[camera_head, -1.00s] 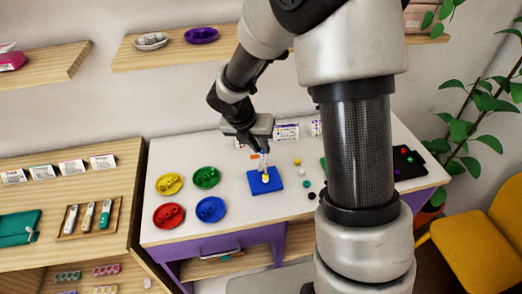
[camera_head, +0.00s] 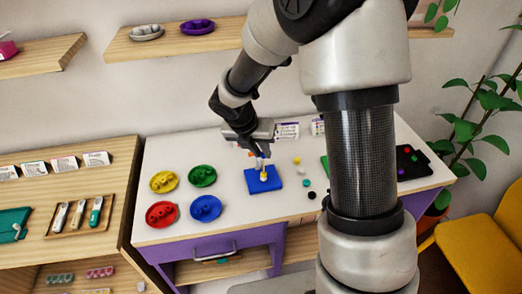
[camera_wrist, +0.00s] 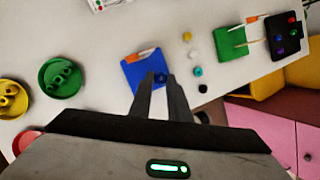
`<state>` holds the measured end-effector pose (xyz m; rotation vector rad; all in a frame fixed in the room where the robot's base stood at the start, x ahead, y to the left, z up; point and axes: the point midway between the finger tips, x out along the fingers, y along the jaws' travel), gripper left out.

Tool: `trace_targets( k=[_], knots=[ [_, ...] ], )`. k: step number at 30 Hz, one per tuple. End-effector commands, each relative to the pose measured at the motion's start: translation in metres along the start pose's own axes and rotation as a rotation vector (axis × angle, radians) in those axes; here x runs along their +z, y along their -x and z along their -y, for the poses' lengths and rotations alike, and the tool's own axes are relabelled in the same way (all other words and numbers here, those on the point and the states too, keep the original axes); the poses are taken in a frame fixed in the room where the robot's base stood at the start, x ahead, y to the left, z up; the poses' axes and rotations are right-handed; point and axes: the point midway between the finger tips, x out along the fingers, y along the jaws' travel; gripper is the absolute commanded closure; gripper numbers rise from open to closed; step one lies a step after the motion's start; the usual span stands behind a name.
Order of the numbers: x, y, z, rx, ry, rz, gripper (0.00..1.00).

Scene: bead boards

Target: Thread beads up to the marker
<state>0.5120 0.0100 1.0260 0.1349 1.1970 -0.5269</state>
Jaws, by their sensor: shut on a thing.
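A blue board (camera_head: 263,182) lies on the white table, and it also shows in the wrist view (camera_wrist: 134,74). An upright rod stands on it with a yellow bead (camera_head: 265,173) low down. An orange marker (camera_wrist: 143,53) shows beside my fingers in the wrist view. My gripper (camera_head: 260,156) is above the board, pointing down, at the upper part of the rod. It is shut on a dark blue bead (camera_wrist: 160,77). The fingers partly hide the bead and the rod, so I cannot tell whether the bead is around the rod or just over it.
Loose white (camera_wrist: 187,37), yellow, teal (camera_wrist: 198,72) and black beads lie right of the board. Farther right are a green board (camera_wrist: 232,43) and a black tray (camera_wrist: 279,36) with beads. Yellow (camera_head: 164,182), green (camera_head: 202,176), red (camera_head: 161,215) and blue (camera_head: 206,208) dishes stand left.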

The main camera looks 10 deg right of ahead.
Motion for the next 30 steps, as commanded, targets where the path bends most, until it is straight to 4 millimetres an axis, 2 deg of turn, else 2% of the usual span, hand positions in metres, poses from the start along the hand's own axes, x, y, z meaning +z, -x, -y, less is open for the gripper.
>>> trace_targets(
  k=[30],
  knots=[
    [-0.0042, -0.0101, -0.0020, 0.000, 0.001, 0.000, 1.00]
  ],
)
